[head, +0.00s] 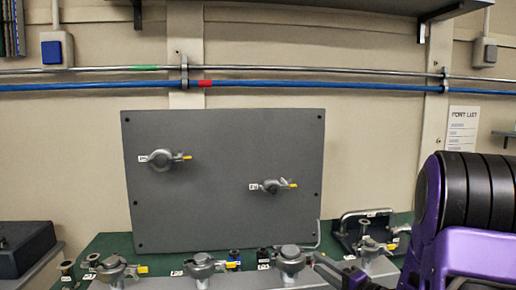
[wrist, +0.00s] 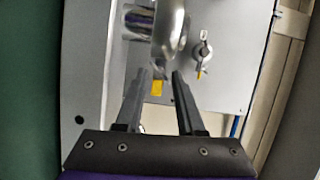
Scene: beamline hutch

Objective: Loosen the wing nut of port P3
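A grey clamp (head: 291,258) on an upright pipe stands in the front row on the bench. Its tag is too small for me to read, so I cannot confirm it is P3. In the wrist view the same clamp (wrist: 172,30) looms close, cut off by the top edge. Its yellow wing nut (wrist: 157,88) shows between the fingers of my gripper (wrist: 160,75). The fingers are apart, and I cannot tell whether either touches the nut. In the head view my gripper's dark fingers lie just right of the clamp, hiding its wing nut.
A grey plate (head: 220,225) behind carries two clamps, left (head: 161,159) and right (head: 271,186). More clamps (head: 203,265) (head: 113,269) stand to the left in the front row. Another clamp (head: 370,246) stands close on the right. A port list (head: 462,130) hangs on the wall.

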